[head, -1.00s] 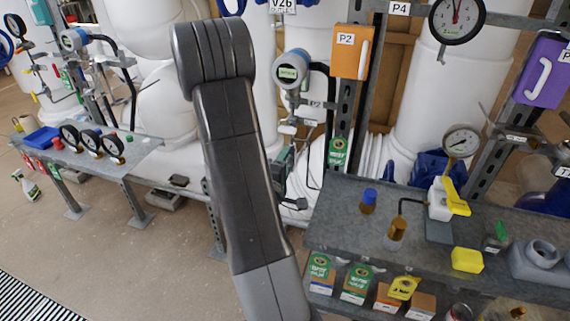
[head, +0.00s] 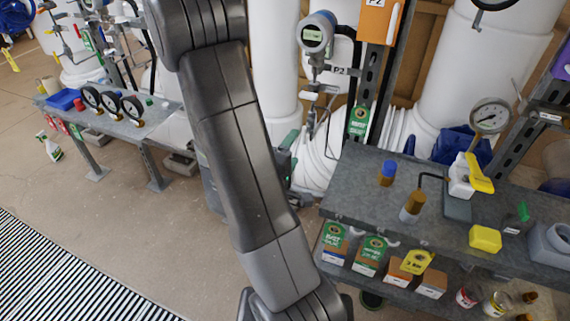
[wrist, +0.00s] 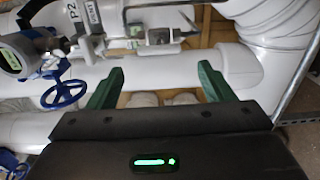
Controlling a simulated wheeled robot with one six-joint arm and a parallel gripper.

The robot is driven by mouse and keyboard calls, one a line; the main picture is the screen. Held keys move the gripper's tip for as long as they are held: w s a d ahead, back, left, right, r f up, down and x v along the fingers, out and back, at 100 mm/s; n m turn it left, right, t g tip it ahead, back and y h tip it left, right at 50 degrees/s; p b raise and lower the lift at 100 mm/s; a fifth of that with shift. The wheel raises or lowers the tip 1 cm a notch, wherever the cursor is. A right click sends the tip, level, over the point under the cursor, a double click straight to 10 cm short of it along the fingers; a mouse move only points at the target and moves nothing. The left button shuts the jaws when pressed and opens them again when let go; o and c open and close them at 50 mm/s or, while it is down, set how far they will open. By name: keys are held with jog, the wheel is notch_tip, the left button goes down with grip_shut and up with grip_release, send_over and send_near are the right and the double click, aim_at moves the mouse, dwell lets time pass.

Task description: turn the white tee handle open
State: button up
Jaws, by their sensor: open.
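My gripper (wrist: 160,78) shows in the wrist view with its two green fingers spread apart and nothing between them. Past the fingertips are a white pipe and a small grey valve-like fitting (wrist: 160,36). I cannot surely make out the white tee handle in either view. A small white part (head: 322,88) below the round display instrument (head: 316,32) in the head view may be it, but it is too small to tell. The gripper itself is outside the head view, where my arm covers the middle.
A blue handwheel (wrist: 63,94) is left of the fingers in the wrist view. A grey bench (head: 345,180) with bottles and a yellow-handled white valve (head: 466,176) stands at right. Another bench (head: 150,127) with gauges is at left.

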aim_at(304, 131)
jog(key=shift+v, duration=2.3)
jog(key=p+x, duration=0.1)
jog(key=x, duration=1.3)
jog(key=shift+s, duration=0.1)
